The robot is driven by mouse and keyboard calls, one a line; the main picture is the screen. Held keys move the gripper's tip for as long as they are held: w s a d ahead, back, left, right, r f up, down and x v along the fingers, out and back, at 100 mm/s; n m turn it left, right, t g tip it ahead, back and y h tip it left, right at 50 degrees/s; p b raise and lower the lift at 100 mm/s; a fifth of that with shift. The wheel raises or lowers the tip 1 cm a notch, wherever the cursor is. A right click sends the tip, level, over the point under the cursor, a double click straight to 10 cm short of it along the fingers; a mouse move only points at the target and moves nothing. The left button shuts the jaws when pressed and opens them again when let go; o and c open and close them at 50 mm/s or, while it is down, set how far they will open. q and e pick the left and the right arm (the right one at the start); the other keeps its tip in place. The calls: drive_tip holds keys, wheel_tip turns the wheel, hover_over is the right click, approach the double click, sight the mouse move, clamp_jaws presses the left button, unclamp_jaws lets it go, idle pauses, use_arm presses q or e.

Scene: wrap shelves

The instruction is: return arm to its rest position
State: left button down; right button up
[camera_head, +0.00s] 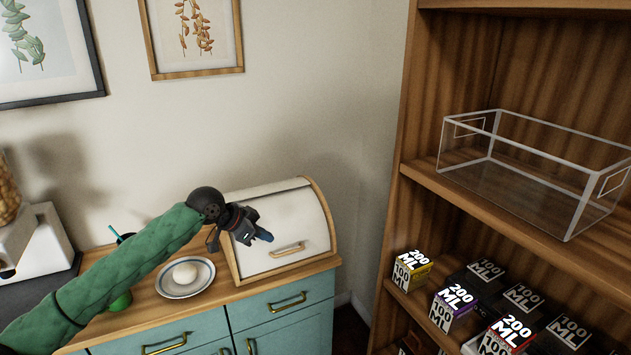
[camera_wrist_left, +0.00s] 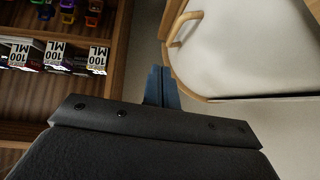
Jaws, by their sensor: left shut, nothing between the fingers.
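My left arm comes in from the left of the head view in a green padded sleeve. My left gripper (camera_head: 262,235) is shut and empty, in front of the white bread box (camera_head: 280,226) on the sideboard. In the left wrist view its blue fingertips (camera_wrist_left: 160,88) are together, with the bread box (camera_wrist_left: 240,45) at the upper right and the shelf boxes at the left. I cannot tell the exact gap between gripper and bread box. My right gripper is not in view.
A wooden shelf unit (camera_head: 405,225) stands at the right, with a clear empty bin (camera_head: 530,180) above several 200 ML boxes (camera_head: 452,305). A plate (camera_head: 165,285) with a white round thing lies on the teal sideboard (camera_head: 283,318).

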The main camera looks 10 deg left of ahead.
use_arm(q)
drive_tip(key=s+d+f+n+y, duration=0.15)
drive_tip(key=s+f, duration=0.25)
drive_tip(key=f, duration=0.9)
drive_tip(key=s+d+f+n, duration=0.2)
drive_tip(key=s+f, duration=0.3)
drive_tip(key=f, duration=0.8)
drive_tip(key=s+d+f+n+y, duration=0.15)
drive_tip(key=s+f, duration=0.25)
drive_tip(key=f, duration=0.9)
drive_tip(key=s+f+n+g+y, duration=0.1)
drive_tip(key=s+f, duration=0.7)
drive_tip(key=s, duration=0.4)
drive_tip(key=s+d+f+n+g+y, duration=0.1)
drive_tip(key=s+f+g, duration=0.1)
drive_tip(key=s+f, duration=0.6)
drive_tip(key=s+f+n+g+y, duration=0.1)
drive_tip(key=s+f+n, duration=0.1)
drive_tip(key=s+f, duration=0.7)
drive_tip(key=s, duration=0.6)
drive_tip(key=shift+s+d+g, duration=0.15)
drive_tip(key=shift+s+g, duration=0.15)
drive_tip(key=shift+s, duration=0.05)
